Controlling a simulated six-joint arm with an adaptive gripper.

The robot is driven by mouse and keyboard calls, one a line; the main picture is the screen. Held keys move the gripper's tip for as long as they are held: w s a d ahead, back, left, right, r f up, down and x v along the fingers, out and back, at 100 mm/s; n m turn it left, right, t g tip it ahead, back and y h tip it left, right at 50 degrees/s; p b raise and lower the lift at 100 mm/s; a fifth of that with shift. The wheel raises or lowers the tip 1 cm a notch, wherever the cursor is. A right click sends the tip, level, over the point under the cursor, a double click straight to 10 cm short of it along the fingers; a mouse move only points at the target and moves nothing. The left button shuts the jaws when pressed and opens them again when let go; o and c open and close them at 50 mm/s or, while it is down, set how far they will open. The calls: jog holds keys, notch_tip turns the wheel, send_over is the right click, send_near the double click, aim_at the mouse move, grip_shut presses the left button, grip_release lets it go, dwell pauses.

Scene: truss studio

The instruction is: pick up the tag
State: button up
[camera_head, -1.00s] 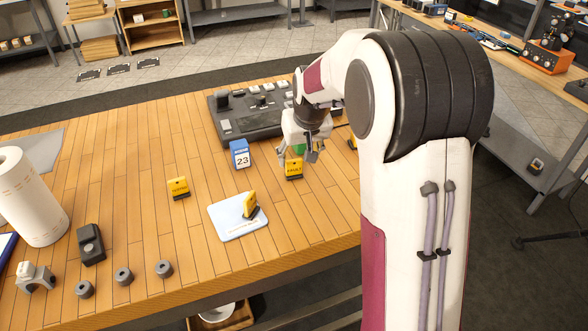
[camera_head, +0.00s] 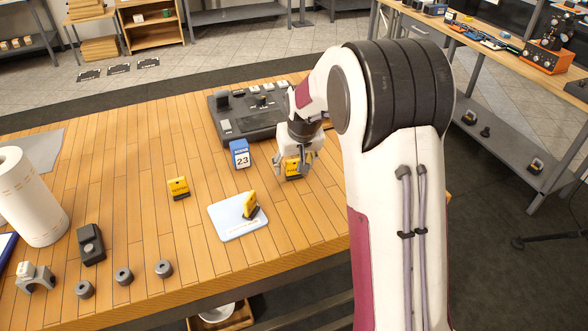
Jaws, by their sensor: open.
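A yellow tag (camera_head: 292,169) with dark lettering stands on the wooden table, right of the blue calendar block. My gripper (camera_head: 296,168) is open and low over this tag, with its fingers around or beside it; I cannot tell if they touch it. The gripper hides part of the tag. Another yellow tag (camera_head: 178,188) stands to the left on bare wood. A third yellow tag (camera_head: 250,205) stands on a pale blue mat (camera_head: 226,224).
A blue-and-white calendar block (camera_head: 239,155) reading 23 stands left of my gripper. A dark control panel (camera_head: 238,125) lies behind. A paper roll (camera_head: 30,197), a dark device (camera_head: 90,244) and several grey rings are at the left. Wood between is clear.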

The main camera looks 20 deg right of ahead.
aim_at(294, 160)
dwell(0.4)
jog(key=c, duration=1)
jog(key=shift+r, duration=0.15)
jog(key=shift+r, duration=4.9)
